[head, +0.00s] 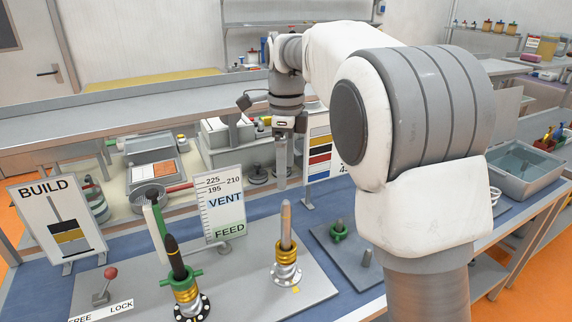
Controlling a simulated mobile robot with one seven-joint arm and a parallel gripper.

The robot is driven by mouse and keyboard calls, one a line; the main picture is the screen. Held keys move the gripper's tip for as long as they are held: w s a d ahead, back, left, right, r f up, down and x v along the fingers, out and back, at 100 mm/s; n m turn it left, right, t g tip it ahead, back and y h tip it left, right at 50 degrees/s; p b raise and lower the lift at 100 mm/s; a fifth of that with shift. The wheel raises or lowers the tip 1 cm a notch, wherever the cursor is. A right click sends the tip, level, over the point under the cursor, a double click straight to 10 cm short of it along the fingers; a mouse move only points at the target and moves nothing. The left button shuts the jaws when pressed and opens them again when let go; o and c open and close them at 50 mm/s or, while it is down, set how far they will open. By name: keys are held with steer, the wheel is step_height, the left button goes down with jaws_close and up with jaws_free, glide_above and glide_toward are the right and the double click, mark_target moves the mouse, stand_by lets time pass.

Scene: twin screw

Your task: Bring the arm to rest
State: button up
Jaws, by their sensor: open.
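My gripper (282,178) points down at the end of my raised arm, in the upper middle of the head view. Its fingers show almost edge-on, open, with nothing seen between them. It hangs above and behind the right post (286,225), a pale upright rod in a silver flanged base, apart from it in the picture. The left post (177,262) is dark-tipped, with a green collar and a yellow band on a black flange. My arm hides part of the bench at the right.
A BUILD sign (57,222) and a VENT/FEED board (223,205) stand on the blue-topped bench. A red-knobbed lever (105,285) is at front left. A small grey plate (345,252) holds a green-collared part (338,231). A metal basin (527,172) stands at right.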

steer(key=s+d+r+n+t, duration=0.1)
steer(key=s+d+r+n, duration=0.15)
steer(key=s+n, duration=0.3)
steer(key=s+d+r+n+t, duration=0.2)
steer(key=s+d+n, duration=0.2)
steer(key=s, duration=0.3)
steer(key=s+d+f+n+t, duration=0.1)
steer(key=s+d+f+n, duration=0.1)
steer(key=s+n, duration=0.3)
steer(key=s+d+f+n+t, duration=0.1)
steer(key=s+f+n, duration=0.3)
steer(key=s, duration=0.5)
steer(key=shift+s+d+f+n+t, duration=0.3)
steer(key=shift+s+d+f+n, duration=0.15)
steer(key=shift+n, duration=0.7)
